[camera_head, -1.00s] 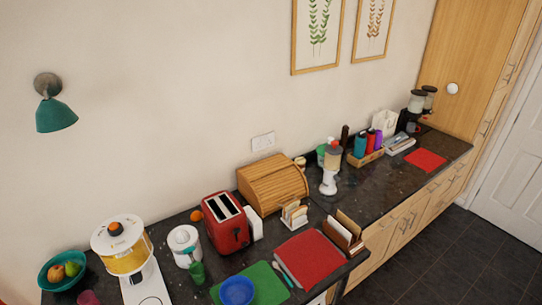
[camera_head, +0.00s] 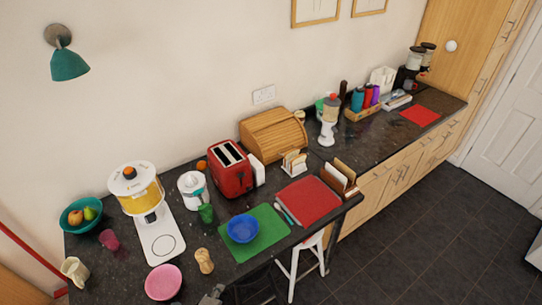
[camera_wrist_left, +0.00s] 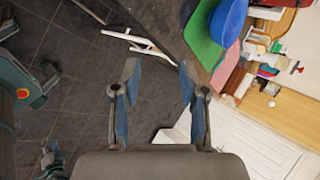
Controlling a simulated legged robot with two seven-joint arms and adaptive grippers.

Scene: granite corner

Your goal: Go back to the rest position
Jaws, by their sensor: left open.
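My left gripper (camera_wrist_left: 159,85) is open in the left wrist view, with nothing between its two blue-padded fingers. It is over the dark tiled floor in that picture, apart from the counter edge. In the head view only a small grey part of it (camera_head: 212,297) shows at the bottom edge, by the counter's front. Parts of my own body show at the left of the wrist view. A small blue-grey part (camera_wrist_left: 49,158) there looks like my right gripper, but its jaws are unclear.
The dark counter (camera_head: 225,270) holds a blue bowl (camera_head: 242,229) on a green mat (camera_head: 268,238), a pink bowl (camera_head: 163,282), a peanut-shaped brown item (camera_head: 204,261) and a red toaster (camera_head: 232,172). A white stool (camera_head: 292,273) stands at the counter's front. The floor (camera_head: 400,240) to the right is clear.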

